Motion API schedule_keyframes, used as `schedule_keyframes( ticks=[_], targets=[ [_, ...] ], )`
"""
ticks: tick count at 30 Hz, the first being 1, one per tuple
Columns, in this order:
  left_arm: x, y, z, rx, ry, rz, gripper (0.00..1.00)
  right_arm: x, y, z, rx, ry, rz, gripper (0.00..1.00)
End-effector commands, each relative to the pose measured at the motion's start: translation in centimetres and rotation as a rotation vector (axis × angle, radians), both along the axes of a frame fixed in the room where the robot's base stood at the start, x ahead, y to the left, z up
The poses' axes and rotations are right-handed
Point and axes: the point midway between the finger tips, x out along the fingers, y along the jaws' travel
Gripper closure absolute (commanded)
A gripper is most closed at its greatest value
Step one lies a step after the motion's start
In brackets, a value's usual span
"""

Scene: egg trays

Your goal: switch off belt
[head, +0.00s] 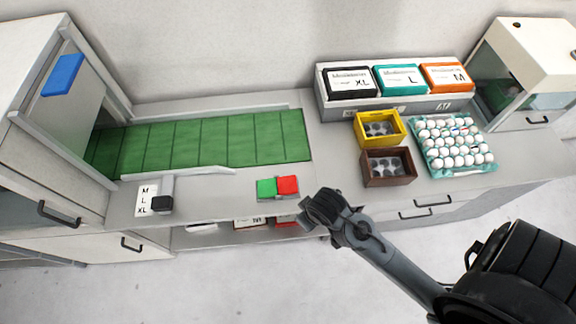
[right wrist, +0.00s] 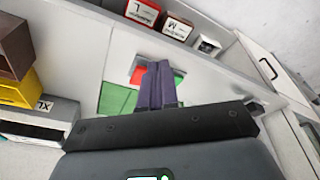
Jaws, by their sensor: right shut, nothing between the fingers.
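The green conveyor belt (head: 205,142) lies on the left part of the counter, and a bit of it shows in the right wrist view (right wrist: 116,100). A switch box with a green button (head: 266,188) and a red button (head: 288,185) sits at the counter's front edge. My right gripper (head: 308,210) is shut and empty, just right of the box in the head view. In the right wrist view its fingers (right wrist: 158,75) are together in front of the box, partly hiding it, with the red button (right wrist: 140,76) showing to the left. I cannot tell whether they touch. My left gripper is not in view.
A yellow box (head: 365,131), a brown box (head: 375,180) and a tray of white eggs (head: 423,167) stand to the right. Behind them is a rack of black, teal and orange cartons (head: 322,97). A size card (head: 146,198) lies at the front left.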

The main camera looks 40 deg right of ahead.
Motion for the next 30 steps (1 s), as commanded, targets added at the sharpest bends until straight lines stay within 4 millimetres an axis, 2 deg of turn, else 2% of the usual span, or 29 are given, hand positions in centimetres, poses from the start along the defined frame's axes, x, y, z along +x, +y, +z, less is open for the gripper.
schedule_keyframes(
  ticks=[1, 9, 15, 22, 30],
  targets=[
    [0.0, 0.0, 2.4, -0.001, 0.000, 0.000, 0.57, 2.1, -0.7, 1.6, -0.005, 0.017, -0.049, 1.00],
    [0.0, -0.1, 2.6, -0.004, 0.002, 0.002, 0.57, 10.6, -3.8, -0.5, -0.014, 0.125, -0.330, 1.00],
    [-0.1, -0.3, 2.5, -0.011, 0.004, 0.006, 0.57, 15.3, -5.4, -0.3, -0.012, 0.190, -0.501, 1.00],
    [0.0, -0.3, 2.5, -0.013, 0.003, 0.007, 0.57, 18.3, -6.3, 0.5, -0.008, 0.236, -0.617, 1.00],
    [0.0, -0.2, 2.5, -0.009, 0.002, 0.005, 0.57, 19.1, -6.5, 0.9, -0.006, 0.255, -0.655, 1.00]
  ],
)
